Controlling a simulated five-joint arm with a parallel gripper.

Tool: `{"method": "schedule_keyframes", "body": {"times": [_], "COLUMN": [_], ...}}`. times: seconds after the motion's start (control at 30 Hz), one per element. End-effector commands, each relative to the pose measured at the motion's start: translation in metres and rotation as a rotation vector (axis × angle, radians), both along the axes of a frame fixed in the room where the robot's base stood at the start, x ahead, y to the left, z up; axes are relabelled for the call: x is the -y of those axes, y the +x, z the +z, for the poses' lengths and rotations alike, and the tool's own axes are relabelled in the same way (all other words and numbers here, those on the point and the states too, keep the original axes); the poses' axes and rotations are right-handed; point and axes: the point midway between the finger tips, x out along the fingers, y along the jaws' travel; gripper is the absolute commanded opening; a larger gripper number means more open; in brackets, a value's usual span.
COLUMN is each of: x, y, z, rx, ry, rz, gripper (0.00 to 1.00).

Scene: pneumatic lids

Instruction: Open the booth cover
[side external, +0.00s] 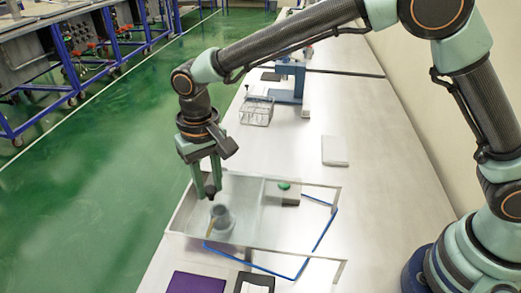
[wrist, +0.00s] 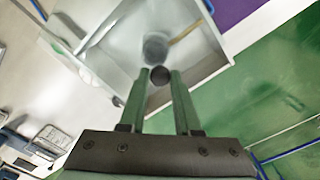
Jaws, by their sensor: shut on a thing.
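The booth (side external: 188,208) is a low, light-walled box on the bench, with a clear cover (side external: 240,192) whose edges are hard to make out. I cannot tell how far the cover is raised. My gripper (side external: 208,192) points down at the booth's far left edge in the side view. In the wrist view, my gripper (wrist: 160,80) is shut on a round black knob (wrist: 160,75), which sits between the fingertips at the booth's rim. A grey cup (side external: 221,217) with a wooden-looking stick stands inside; it also shows in the wrist view (wrist: 156,46).
A grey block with a green button (side external: 285,190) is at the booth's right side. Blue strips (side external: 325,230) run along the near right edges. A purple pad (side external: 197,283) and a dark-framed item (side external: 254,284) lie in front. A clear rack (side external: 257,111) and white box (side external: 335,150) stand behind.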

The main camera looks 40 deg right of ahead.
Motion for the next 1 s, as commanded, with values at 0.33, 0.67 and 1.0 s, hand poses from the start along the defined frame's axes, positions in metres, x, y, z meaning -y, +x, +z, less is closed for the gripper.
{"method": "schedule_keyframes", "body": {"times": [0.33,0.67,1.0], "x": [0.044,0.076,0.085], "y": [-0.042,-0.075,-0.084], "z": [0.003,0.003,0.002], "rx": [0.005,0.005,0.006], "ry": [0.003,0.003,0.004], "rz": [-0.001,-0.002,0.000], "gripper": [0.00,0.00,0.00]}}
